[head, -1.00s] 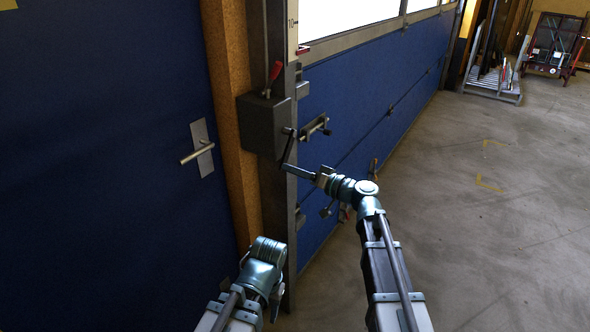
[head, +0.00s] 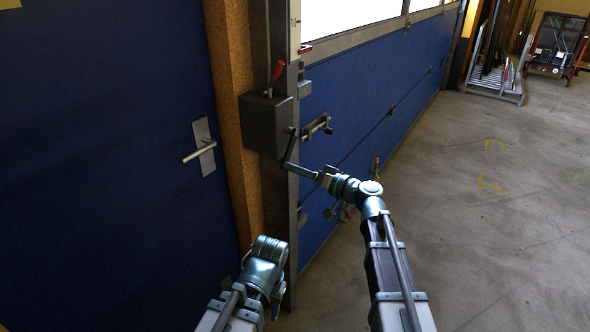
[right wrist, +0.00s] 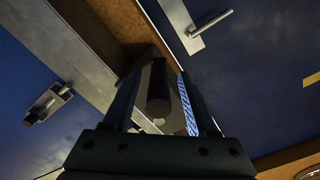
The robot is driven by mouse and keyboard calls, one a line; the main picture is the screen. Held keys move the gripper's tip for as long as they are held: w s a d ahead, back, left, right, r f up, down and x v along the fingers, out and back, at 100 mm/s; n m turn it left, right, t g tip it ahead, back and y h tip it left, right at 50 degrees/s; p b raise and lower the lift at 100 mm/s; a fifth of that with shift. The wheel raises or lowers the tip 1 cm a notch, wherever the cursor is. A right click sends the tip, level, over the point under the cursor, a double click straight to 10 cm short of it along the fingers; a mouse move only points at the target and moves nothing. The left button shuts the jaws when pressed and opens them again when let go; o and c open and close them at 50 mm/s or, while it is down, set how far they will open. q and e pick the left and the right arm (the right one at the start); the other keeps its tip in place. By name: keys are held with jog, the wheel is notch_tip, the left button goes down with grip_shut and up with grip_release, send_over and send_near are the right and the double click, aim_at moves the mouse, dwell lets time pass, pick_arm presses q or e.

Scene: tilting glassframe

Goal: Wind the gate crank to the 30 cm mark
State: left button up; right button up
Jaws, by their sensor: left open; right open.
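The gate crank comes out of a dark grey gearbox (head: 266,125) on the post beside the blue gate (head: 345,125). Its crank arm (head: 289,148) slants down to a grey handle (head: 300,170) that points toward my right gripper (head: 322,176). In the right wrist view the dark round handle (right wrist: 160,95) lies between the two open fingers (right wrist: 158,108); I cannot tell whether they touch it. A pale scale (head: 294,25) with a "10" stands above the gearbox, with a red marker (head: 305,49) near it. My left gripper (head: 275,298) is open and low beside the post, its fingertips partly hidden.
A blue door with a metal handle (head: 200,154) is at left. A latch (head: 316,127) sits on the gate near the crank.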

jog(key=v, duration=1.3)
